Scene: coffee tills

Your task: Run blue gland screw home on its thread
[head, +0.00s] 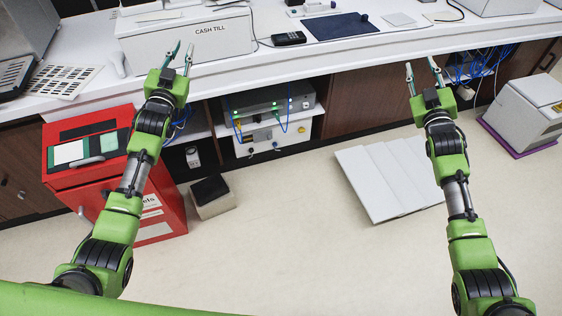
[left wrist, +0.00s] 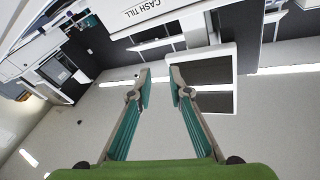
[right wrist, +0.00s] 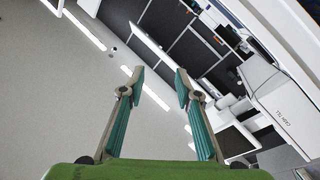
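A small dark blue knob-like piece (head: 364,17) sits at the right side of a dark blue mat (head: 335,27) on the white counter; it may be the gland screw, but it is too small to tell and no thread shows. My left gripper (head: 181,56) is open and empty, over the counter's front edge below the cash till. It also shows open in the left wrist view (left wrist: 160,82). My right gripper (head: 421,65) is open and empty, at the counter's front edge, right of and nearer than the mat. The right wrist view (right wrist: 160,82) shows nothing between its fingers.
The cash till (head: 190,40) stands on the counter (head: 275,62), with a dark handheld device (head: 289,38) beside it. A red cabinet (head: 115,178) stands below my left arm. Shelved equipment with cables (head: 270,115) is under the counter. White panels (head: 390,178) lie on the floor.

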